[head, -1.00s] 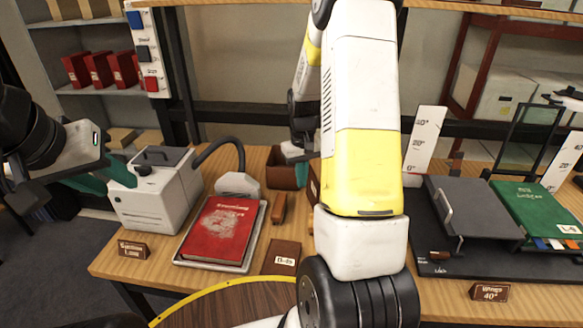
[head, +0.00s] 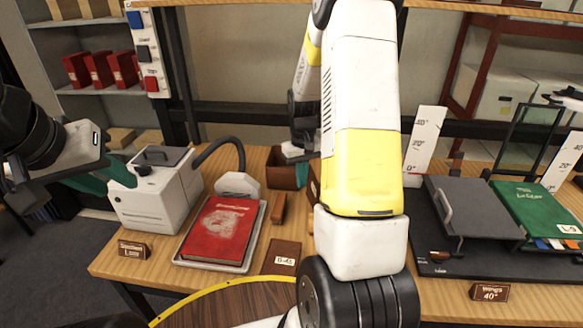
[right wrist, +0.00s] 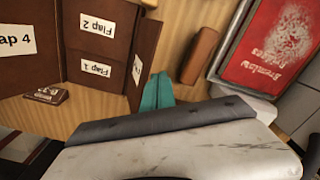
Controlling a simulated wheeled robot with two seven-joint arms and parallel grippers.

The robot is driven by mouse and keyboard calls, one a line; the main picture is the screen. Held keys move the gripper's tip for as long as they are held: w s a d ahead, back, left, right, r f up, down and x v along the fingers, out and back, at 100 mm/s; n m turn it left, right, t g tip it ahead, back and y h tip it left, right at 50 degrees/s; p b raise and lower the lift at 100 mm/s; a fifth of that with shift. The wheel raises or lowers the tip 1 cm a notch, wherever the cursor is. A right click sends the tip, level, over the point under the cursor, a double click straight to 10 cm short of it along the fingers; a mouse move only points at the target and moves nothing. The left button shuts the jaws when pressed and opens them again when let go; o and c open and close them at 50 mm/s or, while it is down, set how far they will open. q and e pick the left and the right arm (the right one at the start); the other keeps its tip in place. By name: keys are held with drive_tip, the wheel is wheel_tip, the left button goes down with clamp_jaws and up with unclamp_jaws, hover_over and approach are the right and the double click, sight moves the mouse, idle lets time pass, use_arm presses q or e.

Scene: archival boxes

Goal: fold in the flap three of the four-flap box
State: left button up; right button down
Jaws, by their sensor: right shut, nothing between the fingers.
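The brown four-flap box (right wrist: 95,40) shows in the right wrist view, with white labels reading Flap 4, Flap 2 and Flap 1. A narrow flap (right wrist: 148,45) on its right side is seen steeply, and its label is only partly readable. In the head view my right arm hides most of the box. The teal fingers of my right gripper (right wrist: 158,90) are together and empty, close beside that narrow flap; I cannot tell if they touch it. My left gripper (head: 108,176) is by the grey-white machine, away from the box; its opening is unclear.
The grey-white machine (head: 160,200) with a hose stands at left. A red book (head: 218,232) lies in a tray, beside a brown block (head: 279,208). A brown bin (head: 283,166) stands behind. A grey board (head: 470,205) and green book (head: 535,208) are at right.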

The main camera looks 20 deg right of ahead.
sight(310, 180)
drive_tip(key=shift+s+d+f, duration=0.1)
drive_tip(key=shift+s+d, duration=0.35)
drive_tip(key=shift+d, duration=0.4)
drive_tip(key=shift+s+d+f, duration=0.1)
drive_tip(key=shift+s+d, duration=0.4)
drive_tip(key=shift+d, duration=0.4)
drive_tip(key=shift+s+d, duration=0.45)
drive_tip(key=shift+d, duration=0.4)
drive_tip(key=shift+w+r, duration=0.1)
drive_tip(key=shift+r, duration=0.1)
wheel_tip(310, 180, up, 10)
drive_tip(key=w+a, duration=0.1)
drive_tip(key=a, duration=0.2)
drive_tip(key=shift+w, duration=0.25)
drive_tip(key=s+a+r+t, duration=0.3)
drive_tip(key=s+a+r, duration=0.45)
drive_tip(key=r, duration=0.35)
drive_tip(key=s+a+r+t+y, duration=0.1)
drive_tip(key=s+a+r, duration=0.1)
drive_tip(key=s, duration=0.4)
drive_tip(key=s+a+r+t+y, duration=0.1)
drive_tip(key=s+a+t, duration=0.1)
drive_tip(key=s+a, duration=0.2)
drive_tip(key=s, duration=0.2)
drive_tip(key=shift+s+a+r, duration=0.3)
drive_tip(key=shift+r, duration=0.1)
